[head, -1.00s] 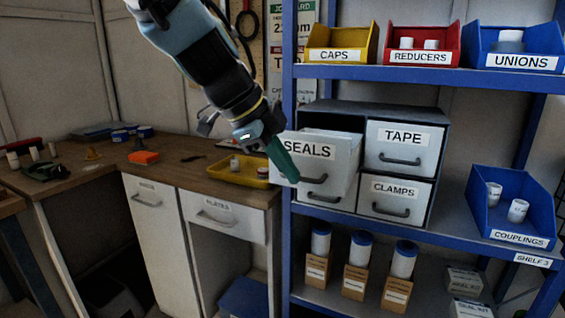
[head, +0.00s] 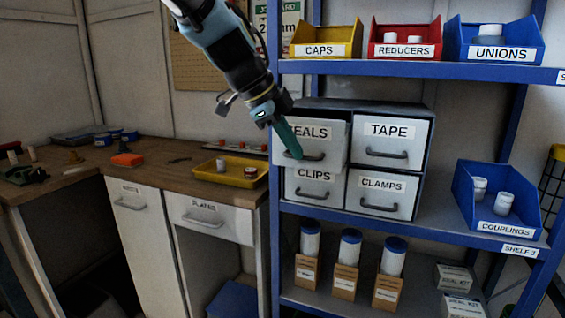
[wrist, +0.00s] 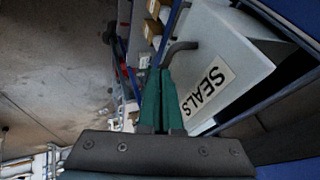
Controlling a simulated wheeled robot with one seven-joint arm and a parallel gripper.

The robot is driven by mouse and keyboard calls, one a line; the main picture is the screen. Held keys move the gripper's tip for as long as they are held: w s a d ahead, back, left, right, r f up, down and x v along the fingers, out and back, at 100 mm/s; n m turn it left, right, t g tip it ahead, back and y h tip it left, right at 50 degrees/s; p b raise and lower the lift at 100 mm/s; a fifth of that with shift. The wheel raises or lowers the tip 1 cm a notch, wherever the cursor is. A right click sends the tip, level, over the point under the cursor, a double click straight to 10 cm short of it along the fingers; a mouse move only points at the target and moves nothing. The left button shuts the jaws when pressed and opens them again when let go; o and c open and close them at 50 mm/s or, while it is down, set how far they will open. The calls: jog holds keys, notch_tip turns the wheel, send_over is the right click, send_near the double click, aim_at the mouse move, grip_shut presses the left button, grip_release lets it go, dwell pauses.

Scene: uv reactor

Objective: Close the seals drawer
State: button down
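The seals drawer (head: 335,140) is the upper left drawer of a grey four-drawer cabinet on the blue shelf. Its white front stands a little forward of its neighbours, overlapping the top of the clips drawer (head: 315,188). My gripper (head: 297,157) has its green fingers pressed together, with nothing seen between them. They slant across the left part of the drawer front and cover part of its label. In the wrist view, the fingertips (wrist: 160,72) are beside the drawer's dark handle (wrist: 180,48); I cannot tell whether they touch. The SEALS front (wrist: 225,75) lies to their right.
The tape drawer (head: 393,142) and clamps drawer (head: 382,198) look shut. Open bins stand on the shelf above, and a blue couplings bin (head: 497,215) is at the right. A workbench with a yellow tray (head: 231,176) is at the left.

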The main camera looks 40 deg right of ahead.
aim_at(306, 137)
jog(key=w+d, duration=0.1)
jog(key=d, duration=0.1)
jog(key=w+d, duration=0.3)
jog(key=d, duration=0.2)
jog(key=shift+w+f, duration=0.1)
jog(key=shift+w, duration=0.15)
jog(key=shift+s+a, duration=0.1)
